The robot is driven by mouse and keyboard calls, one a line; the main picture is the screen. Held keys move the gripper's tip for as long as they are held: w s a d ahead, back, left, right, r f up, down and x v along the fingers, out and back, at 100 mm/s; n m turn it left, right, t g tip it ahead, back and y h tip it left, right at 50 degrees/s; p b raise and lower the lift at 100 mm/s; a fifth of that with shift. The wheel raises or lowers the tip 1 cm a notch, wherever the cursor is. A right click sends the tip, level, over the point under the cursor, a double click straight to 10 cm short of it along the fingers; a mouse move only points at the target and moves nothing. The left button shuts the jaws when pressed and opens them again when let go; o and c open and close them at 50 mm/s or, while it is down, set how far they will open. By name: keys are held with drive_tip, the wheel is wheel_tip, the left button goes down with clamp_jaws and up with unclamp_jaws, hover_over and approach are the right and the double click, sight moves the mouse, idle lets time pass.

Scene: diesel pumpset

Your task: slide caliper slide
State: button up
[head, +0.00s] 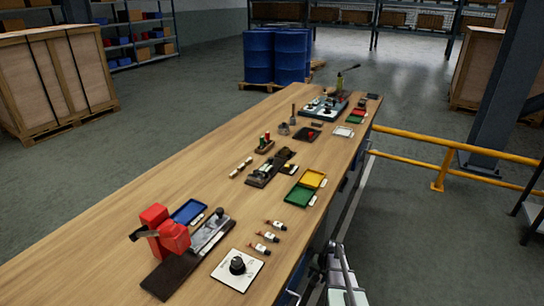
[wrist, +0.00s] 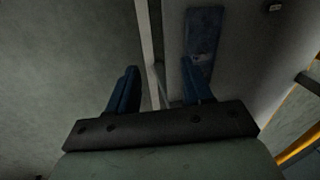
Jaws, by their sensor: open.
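No caliper can be made out with certainty. In the head view, a dark board (head: 262,180) in the middle of the bench carries a small grey metal device (head: 266,169), too small to identify as a caliper. Nearer, a longer dark board (head: 165,280) carries a red block device (head: 157,229) and a grey metal plate (head: 208,236) with a round knob. My gripper (wrist: 161,82) shows in the wrist view with its two blue fingers apart and nothing between them. It is away from the bench-top objects.
The wooden bench (head: 130,240) runs away from me. It holds a blue tray (head: 188,212), green tray (head: 298,195), yellow tray (head: 312,178), several small bottles (head: 268,237) and a white dial plate (head: 237,270). A yellow rail (head: 415,145) stands right of it. The bench's left side is clear.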

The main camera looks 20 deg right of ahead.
drive_tip(key=w+d+r+m+t+h, duration=0.1)
drive_tip(key=w+d+r+t, duration=0.1)
drive_tip(key=w+d+r, duration=0.55)
drive_tip(key=w+d+r+m+t+h, duration=0.1)
drive_tip(key=w+d+r+m+t, duration=0.15)
drive_tip(key=d+r, duration=0.95)
drive_tip(key=w+d+r+t+h, duration=0.1)
drive_tip(key=w+d+r, duration=0.6)
drive_tip(key=r, duration=0.4)
wheel_tip(320, 180, up, 24)
drive_tip(key=n+g+y, duration=0.4)
drive_tip(key=n, duration=1.4)
hover_over(271, 158)
drive_tip(key=s+d, duration=0.3)
drive_tip(key=s, duration=0.2)
drive_tip(key=x, duration=1.2)
drive_tip(key=shift+w+f, duration=0.25)
drive_tip(key=shift+w, duration=0.25)
drive_tip(key=shift+c, duration=0.4)
